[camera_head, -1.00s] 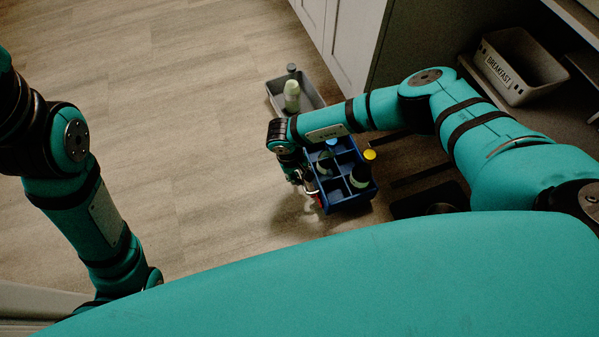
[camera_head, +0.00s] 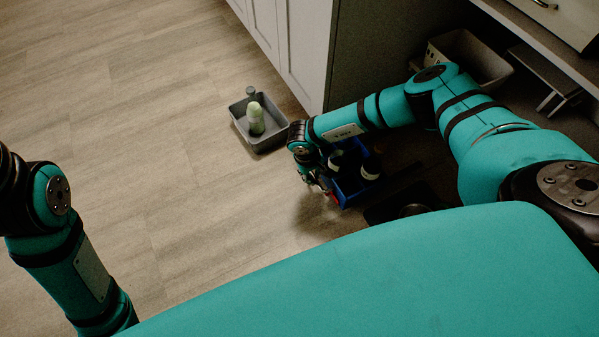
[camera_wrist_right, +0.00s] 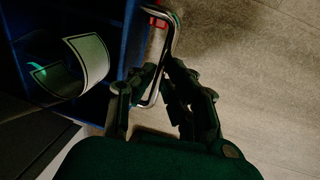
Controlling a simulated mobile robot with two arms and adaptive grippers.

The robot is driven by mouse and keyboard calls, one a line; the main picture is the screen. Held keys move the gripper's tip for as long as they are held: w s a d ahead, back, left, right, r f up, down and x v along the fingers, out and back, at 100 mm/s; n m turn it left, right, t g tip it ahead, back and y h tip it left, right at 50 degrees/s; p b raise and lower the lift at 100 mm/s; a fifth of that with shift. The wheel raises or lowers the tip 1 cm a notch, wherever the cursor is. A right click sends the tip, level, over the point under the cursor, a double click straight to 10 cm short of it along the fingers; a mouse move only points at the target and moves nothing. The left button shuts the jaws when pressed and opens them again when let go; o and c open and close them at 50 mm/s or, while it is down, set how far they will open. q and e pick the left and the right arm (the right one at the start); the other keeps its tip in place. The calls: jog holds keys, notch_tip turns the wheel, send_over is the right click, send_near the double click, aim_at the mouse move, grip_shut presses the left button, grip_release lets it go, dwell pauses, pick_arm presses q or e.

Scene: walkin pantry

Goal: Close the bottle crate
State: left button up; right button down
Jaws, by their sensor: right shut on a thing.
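The blue bottle crate (camera_head: 350,192) sits low at the foot of the shelving, partly in shadow. Dark bottles with pale labels (camera_head: 370,169) stand in it, and my right arm hides part of it. My right gripper (camera_head: 323,186) is at the crate's left side. In the right wrist view the gripper (camera_wrist_right: 158,90) is shut around a bent metal handle (camera_wrist_right: 173,42) on the crate's outer side. The crate's blue wall (camera_wrist_right: 133,40) and a labelled bottle (camera_wrist_right: 85,62) show left of the handle. My left arm hangs at the left, its gripper out of frame.
A grey tray (camera_head: 240,127) holding a pale green bottle (camera_head: 256,117) stands on the floor left of the crate. A white cabinet (camera_head: 300,45) rises behind. A grey bin (camera_head: 470,55) sits on a shelf at the right. The floor at left is clear.

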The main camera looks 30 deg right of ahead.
jog(key=d, duration=1)
jog(key=shift+w, duration=0.15)
jog(key=shift+d, duration=0.35)
jog(key=c, duration=1.4)
grip_release()
jog(key=shift+r, duration=0.1)
jog(key=shift+r, duration=0.3)
jog(key=r, duration=0.3)
jog(key=a+r, duration=0.1)
jog(key=r, duration=0.3)
jog(key=a+r, duration=0.1)
jog(key=r, duration=0.3)
jog(key=shift+a, duration=0.25)
